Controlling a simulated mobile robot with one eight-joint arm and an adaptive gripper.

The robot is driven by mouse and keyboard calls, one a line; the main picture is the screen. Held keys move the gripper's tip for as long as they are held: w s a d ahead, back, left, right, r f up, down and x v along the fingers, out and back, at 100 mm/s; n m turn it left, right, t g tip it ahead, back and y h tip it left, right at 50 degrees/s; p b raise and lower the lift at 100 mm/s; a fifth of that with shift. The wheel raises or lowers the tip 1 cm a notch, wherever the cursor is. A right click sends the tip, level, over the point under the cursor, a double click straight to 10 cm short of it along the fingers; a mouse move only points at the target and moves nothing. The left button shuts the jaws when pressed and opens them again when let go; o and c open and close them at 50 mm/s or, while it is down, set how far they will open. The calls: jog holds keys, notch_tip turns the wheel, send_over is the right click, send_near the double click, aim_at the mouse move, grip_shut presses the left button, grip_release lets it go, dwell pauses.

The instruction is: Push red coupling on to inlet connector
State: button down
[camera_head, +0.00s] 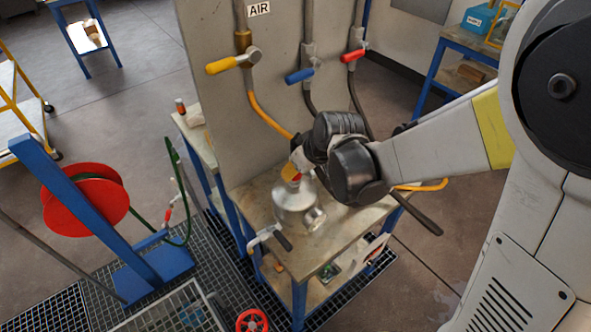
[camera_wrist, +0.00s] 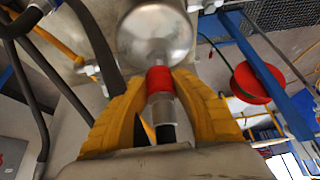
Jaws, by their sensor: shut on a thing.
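The red coupling (camera_wrist: 160,78) is between the two yellow fingers of my gripper (camera_wrist: 162,84), which are shut on it. A grey metal sleeve (camera_wrist: 161,107) and a black hose end continue from the coupling toward my wrist. The silver rounded vessel (camera_wrist: 158,40) lies directly beyond the coupling, and the two meet in the wrist view.
The bench top (camera_head: 345,207) is partly clear to the vessel's right. A handle (camera_head: 268,238) sticks out at the bench's front edge. A grey panel (camera_head: 215,100) with yellow (camera_head: 222,66), blue (camera_head: 299,75) and red (camera_head: 352,56) valve handles stands behind. A red hose reel (camera_head: 88,200) stands left.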

jog(key=shift+f+b, duration=0.95)
jog(key=shift+f, duration=0.1)
jog(key=shift+r, duration=0.1)
jog(key=c, duration=1)
grip_release()
jog(key=v, duration=1.2)
jog(key=s+d+m+h+b, duration=0.1)
jog(key=s+d+m, duration=0.1)
jog(key=s+d, duration=0.2)
jog(key=s+d+f+m+t+h+b, duration=0.1)
jog(key=s+d+m+b, duration=0.1)
jog(key=s+d, duration=0.2)
jog(key=s+d+f+m+t+h+b, duration=0.1)
jog(key=s+d+m, duration=0.1)
jog(key=s+d, duration=0.2)
jog(key=shift+s+f+m, duration=0.1)
jog(key=shift+s+m, duration=0.2)
jog(key=shift+m, duration=0.1)
